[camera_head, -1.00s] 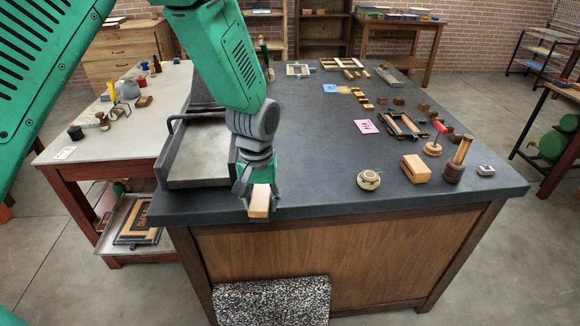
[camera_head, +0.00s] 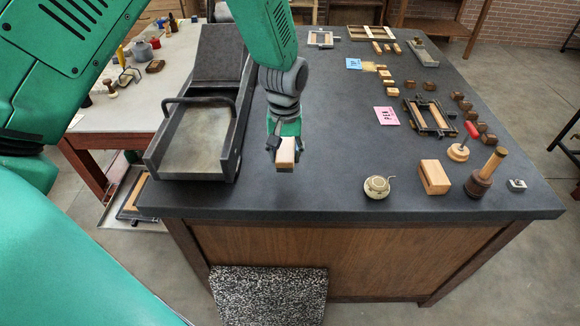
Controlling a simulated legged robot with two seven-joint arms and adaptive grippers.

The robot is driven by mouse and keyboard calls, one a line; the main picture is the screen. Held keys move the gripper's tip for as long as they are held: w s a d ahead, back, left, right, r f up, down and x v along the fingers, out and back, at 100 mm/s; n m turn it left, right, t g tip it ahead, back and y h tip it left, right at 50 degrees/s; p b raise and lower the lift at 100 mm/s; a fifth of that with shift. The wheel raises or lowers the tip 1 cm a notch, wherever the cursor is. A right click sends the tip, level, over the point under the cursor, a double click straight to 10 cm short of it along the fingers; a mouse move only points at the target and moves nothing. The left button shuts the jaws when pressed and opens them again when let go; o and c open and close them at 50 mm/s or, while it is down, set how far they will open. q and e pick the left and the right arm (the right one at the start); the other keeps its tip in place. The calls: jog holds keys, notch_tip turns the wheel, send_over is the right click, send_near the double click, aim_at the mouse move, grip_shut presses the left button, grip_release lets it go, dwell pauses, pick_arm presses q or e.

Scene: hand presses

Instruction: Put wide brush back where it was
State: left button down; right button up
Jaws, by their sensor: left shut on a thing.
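My left gripper (camera_head: 285,158) reaches down over the dark table, just right of the press bed. It is shut on a small pale wooden block-shaped thing (camera_head: 287,150), which seems to be the wide brush. The fingers cover part of it, and its bristles cannot be made out. It looks held over the bare tabletop near the front; whether it touches the table I cannot tell. My right gripper is not in view.
The hand press (camera_head: 200,146) with its raised handle stands left of the gripper. On the right are a small round pot (camera_head: 377,187), a wooden block (camera_head: 434,177), a wooden-handled tool (camera_head: 485,175) and a black frame (camera_head: 430,118). The table's middle (camera_head: 330,130) is clear.

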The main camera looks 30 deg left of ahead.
aim_at(286, 179)
pick_arm(q)
notch_tip(286, 179, down, 2)
notch_tip(286, 179, down, 4)
jog(key=shift+w+r+p, duration=0.1)
jog(key=shift+r+p, duration=0.1)
jog(key=shift+p, duration=0.1)
jog(key=shift+f, duration=0.35)
jog(key=shift+f, duration=0.1)
jog(key=c, duration=1)
grip_release()
